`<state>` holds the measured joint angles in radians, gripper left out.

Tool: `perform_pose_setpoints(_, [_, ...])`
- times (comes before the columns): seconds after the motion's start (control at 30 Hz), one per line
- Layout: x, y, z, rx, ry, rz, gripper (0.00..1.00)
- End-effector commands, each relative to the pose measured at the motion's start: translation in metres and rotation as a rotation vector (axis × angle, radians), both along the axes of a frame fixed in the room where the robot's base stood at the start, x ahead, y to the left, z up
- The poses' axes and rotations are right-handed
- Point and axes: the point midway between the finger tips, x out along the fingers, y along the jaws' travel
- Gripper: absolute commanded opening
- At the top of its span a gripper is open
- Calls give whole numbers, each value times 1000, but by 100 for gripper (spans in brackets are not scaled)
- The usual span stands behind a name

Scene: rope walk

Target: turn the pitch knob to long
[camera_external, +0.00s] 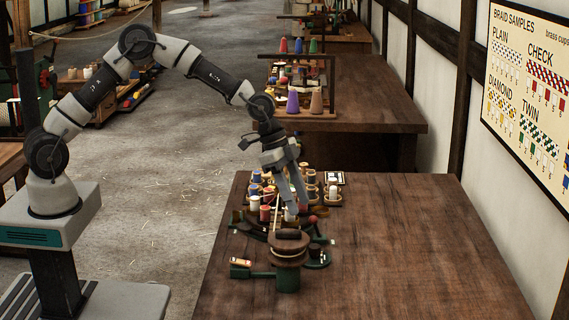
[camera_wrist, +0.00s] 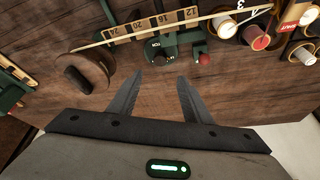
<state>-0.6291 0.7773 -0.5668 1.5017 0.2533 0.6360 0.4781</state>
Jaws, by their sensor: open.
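A small dark round knob (camera_wrist: 158,56) on a green mount shows at the upper middle of the wrist view. Pale lettering is beside it, too small to read surely; it appears to be the pitch knob, and its pointer setting cannot be told. My gripper (camera_wrist: 158,79) is open and empty, its two fingertips just below the knob in the wrist view and apart from it. In the external view my gripper (camera_external: 299,205) points down over the braiding machine (camera_external: 288,278), and the knob cannot be made out there.
A red ball-ended lever (camera_wrist: 204,59) stands right of the knob. A wooden disc with a dark grip (camera_wrist: 83,73) is at left. A numbered wooden scale (camera_wrist: 150,28) runs above. Bobbins (camera_wrist: 262,42) crowd the right. The wooden table (camera_external: 400,250) is clear at right.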

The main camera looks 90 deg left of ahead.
Motion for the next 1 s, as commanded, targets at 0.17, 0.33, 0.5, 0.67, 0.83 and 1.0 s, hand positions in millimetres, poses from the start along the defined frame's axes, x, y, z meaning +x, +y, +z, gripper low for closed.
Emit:
perform_pose_setpoints(0.17, [-11,5,31,0,-1,1,45])
perform_pose_setpoints(0.33, [-17,7,44,0,0,1,45])
perform_pose_setpoints(0.5, [-18,7,47,-1,0,1,45])
perform_pose_setpoints(0.67, [-18,7,46,-1,0,1,45])
perform_pose_setpoints(0.83, [-27,-3,65,25,7,-3,45])
perform_pose_setpoints(1.0, [-74,-34,128,117,26,16,45])
